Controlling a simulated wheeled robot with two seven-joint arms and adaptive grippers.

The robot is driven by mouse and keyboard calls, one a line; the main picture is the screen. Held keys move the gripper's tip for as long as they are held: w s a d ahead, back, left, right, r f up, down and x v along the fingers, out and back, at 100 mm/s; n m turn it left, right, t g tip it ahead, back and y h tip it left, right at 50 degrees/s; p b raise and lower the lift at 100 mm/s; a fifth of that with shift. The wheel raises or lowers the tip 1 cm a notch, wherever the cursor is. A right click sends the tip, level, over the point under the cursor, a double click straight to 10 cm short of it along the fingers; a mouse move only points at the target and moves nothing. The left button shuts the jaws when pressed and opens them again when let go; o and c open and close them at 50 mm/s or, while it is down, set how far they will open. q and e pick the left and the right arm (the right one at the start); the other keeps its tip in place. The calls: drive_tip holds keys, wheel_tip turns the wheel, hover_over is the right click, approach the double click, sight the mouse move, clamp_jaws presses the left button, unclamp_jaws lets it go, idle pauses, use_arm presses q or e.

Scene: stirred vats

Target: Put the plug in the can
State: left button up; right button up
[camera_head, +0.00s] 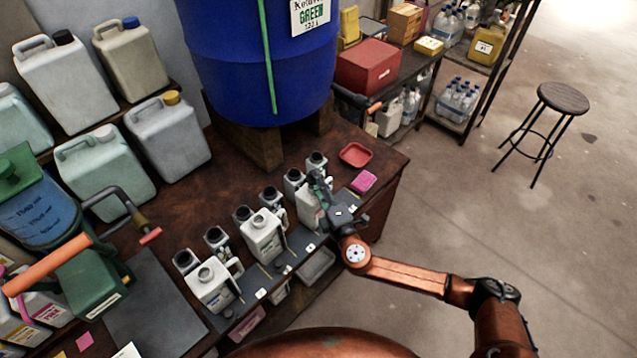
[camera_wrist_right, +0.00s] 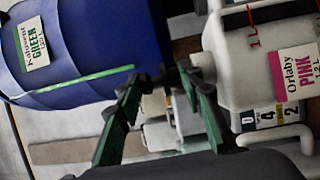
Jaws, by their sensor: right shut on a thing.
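My right gripper (camera_head: 322,186) reaches over the row of white cans on the dark wooden bench. It is shut on a small dark plug (camera_wrist_right: 168,76), which shows between the green fingertips in the right wrist view and is mostly hidden in the head view. A white can (camera_head: 308,208) stands right by the gripper and is partly covered by it. In the wrist view a white can (camera_wrist_right: 232,75) labelled "Orlaby PINK" has its pale neck close to the plug. I cannot tell whether they touch. My left gripper is not in view.
Two more white cans (camera_head: 263,236) (camera_head: 211,284) stand along the bench's front, with several dark-topped containers behind. A blue vat (camera_head: 255,60) rises behind them. A red tray (camera_head: 355,155) and pink sponge (camera_head: 363,181) lie at the right. Floor is clear toward the stool (camera_head: 563,98).

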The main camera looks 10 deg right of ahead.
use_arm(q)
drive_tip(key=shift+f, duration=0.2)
use_arm(e)
drive_tip(key=shift+g, duration=0.4)
drive_tip(key=f, duration=0.4)
drive_tip(key=shift+s+d+f, duration=0.1)
drive_tip(key=shift+s+f, duration=0.05)
drive_tip(key=shift+s, duration=0.15)
drive_tip(key=o, duration=0.9)
drive_tip(key=shift+o, duration=0.7)
drive_tip(key=o, duration=0.3)
drive_tip(key=shift+w, duration=0.1)
drive_tip(key=o, duration=0.3)
drive_tip(key=shift+w+f, duration=0.15)
drive_tip(key=shift+w, duration=0.2)
drive_tip(key=shift+o, duration=0.2)
drive_tip(key=shift+s+r, duration=0.1)
drive_tip(key=shift+r, duration=0.3)
use_arm(q)
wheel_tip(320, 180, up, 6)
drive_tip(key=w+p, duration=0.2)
drive_tip(key=p, duration=0.4)
use_arm(e)
wheel_tip(320, 180, up, 8)
